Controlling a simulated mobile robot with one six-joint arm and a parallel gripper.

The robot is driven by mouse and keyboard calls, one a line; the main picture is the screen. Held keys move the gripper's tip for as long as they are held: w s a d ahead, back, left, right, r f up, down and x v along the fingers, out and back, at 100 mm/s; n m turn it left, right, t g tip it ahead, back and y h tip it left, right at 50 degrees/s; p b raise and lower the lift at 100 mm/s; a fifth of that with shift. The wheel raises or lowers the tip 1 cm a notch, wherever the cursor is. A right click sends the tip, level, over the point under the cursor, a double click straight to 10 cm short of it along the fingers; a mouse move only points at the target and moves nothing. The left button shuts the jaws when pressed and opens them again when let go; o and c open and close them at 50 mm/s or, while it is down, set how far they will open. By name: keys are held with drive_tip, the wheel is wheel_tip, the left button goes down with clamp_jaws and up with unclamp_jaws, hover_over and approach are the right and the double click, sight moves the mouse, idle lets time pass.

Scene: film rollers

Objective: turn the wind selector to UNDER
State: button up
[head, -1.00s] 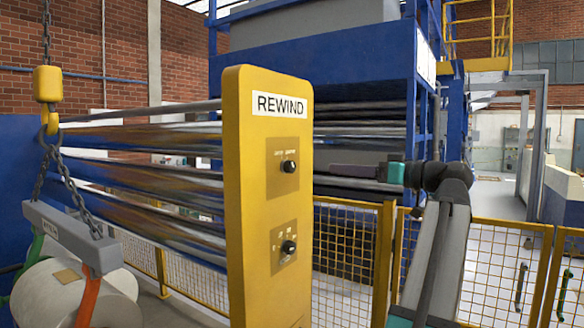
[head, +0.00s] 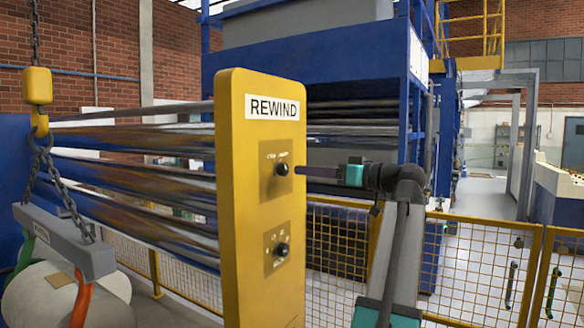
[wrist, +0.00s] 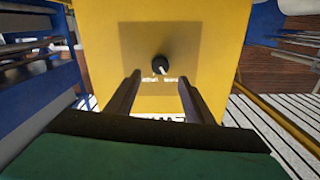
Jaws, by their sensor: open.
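The yellow REWIND post (head: 240,190) carries two black knobs on brown plates. The upper knob (head: 282,169) has two small labels above it, too blurred to read surely; I take it as the wind selector. The lower knob (head: 282,249) has its own markings. My gripper (head: 302,170) points left at the upper knob, its fingertips close to the plate in the head view. In the wrist view the open fingers (wrist: 158,82) stand either side of the line to the upper knob (wrist: 160,64), which lies just beyond them. Its white mark points down and slightly right there.
A yellow mesh fence (head: 345,235) runs behind the post. Film-covered rollers (head: 130,170) extend left from it. A white roll (head: 65,295) hangs from a grey beam (head: 70,240) on chains at the left. Blue machinery stands behind.

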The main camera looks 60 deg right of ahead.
sight(287, 170)
drive_tip(key=shift+w+p, duration=0.75)
drive_tip(key=shift+w, duration=2.5)
drive_tip(key=shift+d, duration=0.1)
drive_tip(key=c, duration=1)
drive_tip(key=shift+c, duration=0.2)
drive_tip(key=shift+m, duration=0.5)
drive_tip(key=m+p, duration=0.1)
drive_tip(key=m, duration=0.4)
drive_tip(key=m+p, duration=0.2)
drive_tip(key=m, duration=0.4)
drive_tip(key=shift+f, duration=0.1)
drive_tip(key=shift+d, duration=0.1)
